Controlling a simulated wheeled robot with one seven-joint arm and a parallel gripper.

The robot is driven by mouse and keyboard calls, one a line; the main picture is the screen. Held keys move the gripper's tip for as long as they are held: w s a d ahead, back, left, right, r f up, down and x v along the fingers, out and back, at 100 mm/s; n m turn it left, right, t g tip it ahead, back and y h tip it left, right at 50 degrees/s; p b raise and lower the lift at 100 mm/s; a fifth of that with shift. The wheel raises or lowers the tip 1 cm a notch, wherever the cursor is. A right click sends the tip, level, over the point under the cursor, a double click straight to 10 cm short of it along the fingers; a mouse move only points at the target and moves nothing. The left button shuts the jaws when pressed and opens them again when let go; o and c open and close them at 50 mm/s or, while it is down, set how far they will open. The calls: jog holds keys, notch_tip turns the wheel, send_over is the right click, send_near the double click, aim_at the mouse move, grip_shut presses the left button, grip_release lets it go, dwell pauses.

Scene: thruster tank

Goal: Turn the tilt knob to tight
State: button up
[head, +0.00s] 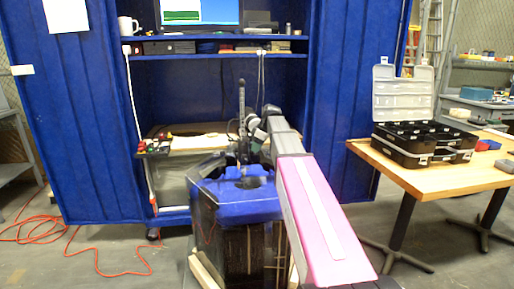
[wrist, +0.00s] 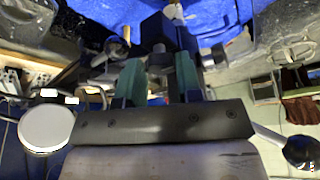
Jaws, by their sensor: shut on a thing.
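My gripper (wrist: 160,78) shows in the wrist view with its two green fingers on either side of a small dark part, which I take to be the tilt knob (wrist: 160,61). The fingers are shut on it. The knob is at the lower end of a black block (wrist: 158,30), with blue material behind. Its pointer or markings cannot be made out, so its turn angle is unclear. In the head view my gripper (head: 243,140) is at the far end of my pink and grey arm, beside a dark upright post (head: 241,100). The knob cannot be picked out there.
A tank with a blue top (head: 222,200) stands just in front of my arm. Behind it is a bench (head: 195,143) inside a blue booth. A wooden table (head: 400,172) with an open black case (head: 425,158) stands at right. An orange cable (head: 75,238) lies on the floor at left.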

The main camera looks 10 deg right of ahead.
jog(key=o, duration=0.9)
jog(key=shift+o, duration=0.2)
jog(key=v, duration=1)
jog(key=shift+r, duration=0.4)
jog(key=shift+s+d, duration=0.15)
